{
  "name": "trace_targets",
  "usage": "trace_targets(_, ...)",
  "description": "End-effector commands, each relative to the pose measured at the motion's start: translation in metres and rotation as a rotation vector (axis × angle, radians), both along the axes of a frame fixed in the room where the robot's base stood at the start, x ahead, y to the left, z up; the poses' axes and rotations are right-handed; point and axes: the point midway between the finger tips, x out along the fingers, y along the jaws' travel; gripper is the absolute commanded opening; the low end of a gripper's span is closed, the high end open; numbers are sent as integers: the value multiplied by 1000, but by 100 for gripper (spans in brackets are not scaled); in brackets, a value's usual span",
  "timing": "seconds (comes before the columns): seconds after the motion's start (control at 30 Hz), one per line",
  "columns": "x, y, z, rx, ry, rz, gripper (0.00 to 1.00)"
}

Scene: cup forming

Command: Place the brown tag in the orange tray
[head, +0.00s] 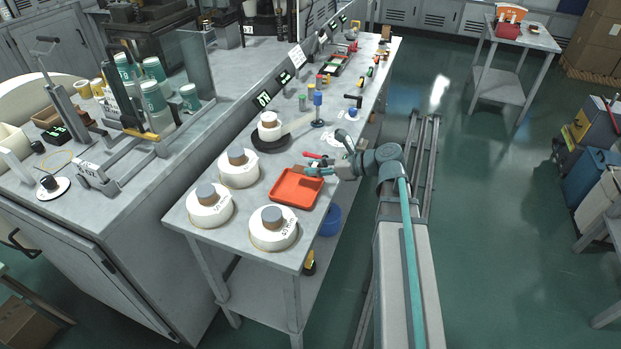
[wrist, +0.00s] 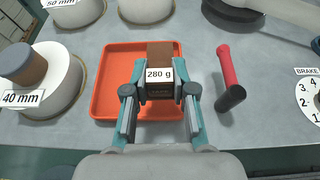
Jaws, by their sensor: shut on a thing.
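The orange tray (head: 295,190) lies on the grey bench near its front edge; it also fills the middle left of the wrist view (wrist: 103,98). My gripper (head: 312,171) reaches in from the right over the tray's far side. In the wrist view my gripper (wrist: 159,98) is shut on the brown tag (wrist: 160,54), whose white label reads "280 g". The tag is held over the right part of the tray. I cannot tell whether its underside touches the tray floor. The tag also shows small and brown at the fingertips in the head view (head: 298,170).
White discs with brown and grey knobs stand left of and before the tray, one labelled "40 mm" (wrist: 41,78). A red-and-black handle (wrist: 230,78) lies right of the tray. A dark round base with a white cup (head: 269,132) stands behind. A blue bin (head: 330,220) sits below the bench edge.

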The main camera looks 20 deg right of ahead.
Motion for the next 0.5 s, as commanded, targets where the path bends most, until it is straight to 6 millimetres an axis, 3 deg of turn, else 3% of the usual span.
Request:
trace_targets(0.27,5,11,-13,1,0,1,2)
trace_targets(0.5,6,13,-38,1,2,-1,2)
